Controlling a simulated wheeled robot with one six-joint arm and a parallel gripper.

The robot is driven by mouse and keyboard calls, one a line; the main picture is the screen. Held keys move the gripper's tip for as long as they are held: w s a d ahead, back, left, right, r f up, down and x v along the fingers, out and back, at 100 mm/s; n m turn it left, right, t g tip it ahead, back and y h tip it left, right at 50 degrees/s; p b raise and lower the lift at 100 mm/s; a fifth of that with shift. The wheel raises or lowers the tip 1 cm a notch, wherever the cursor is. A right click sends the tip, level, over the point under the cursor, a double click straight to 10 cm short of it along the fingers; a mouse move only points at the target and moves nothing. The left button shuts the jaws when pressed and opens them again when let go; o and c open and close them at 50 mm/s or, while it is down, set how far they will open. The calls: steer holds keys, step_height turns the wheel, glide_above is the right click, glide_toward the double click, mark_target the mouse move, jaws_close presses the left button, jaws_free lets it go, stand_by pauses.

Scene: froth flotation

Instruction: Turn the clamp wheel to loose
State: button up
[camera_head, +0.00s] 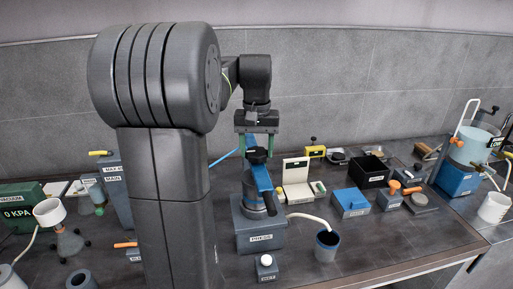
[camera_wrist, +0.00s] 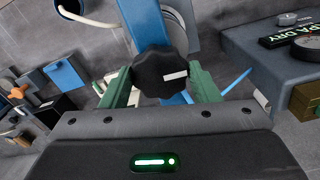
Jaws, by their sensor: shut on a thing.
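The clamp wheel (camera_wrist: 160,72) is a black lobed knob with a white bar mark, pointing right in the wrist view. In the head view the wheel (camera_head: 256,156) sits at the top of a slanted blue arm (camera_head: 263,182) on a dark grey base unit (camera_head: 254,236). My gripper (camera_head: 257,147) points down over it with its green fingers. In the wrist view my gripper (camera_wrist: 161,88) has one finger on each side of the wheel and is shut on it. The fingers hide part of the wheel's sides.
A dark cup (camera_head: 327,245) with a pale hose stands right of the base unit. A small white-topped button box (camera_head: 266,266) stands in front. A white and beige stand (camera_head: 297,180), a blue box (camera_head: 350,202) and a black tray (camera_head: 371,171) lie to the right. The front right bench top is clear.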

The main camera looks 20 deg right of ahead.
steer(key=n, duration=0.4)
steer(key=shift+n, duration=0.3)
steer(key=n, duration=0.4)
steer(key=shift+d+n, duration=0.1)
steer(key=shift+n, duration=0.2)
steer(key=n, duration=0.4)
steer(key=shift+n, duration=0.3)
steer(key=shift+w+d+n, duration=0.1)
steer(key=shift+n, duration=2.2)
steer(key=o, duration=1)
steer(key=shift+r, duration=0.1)
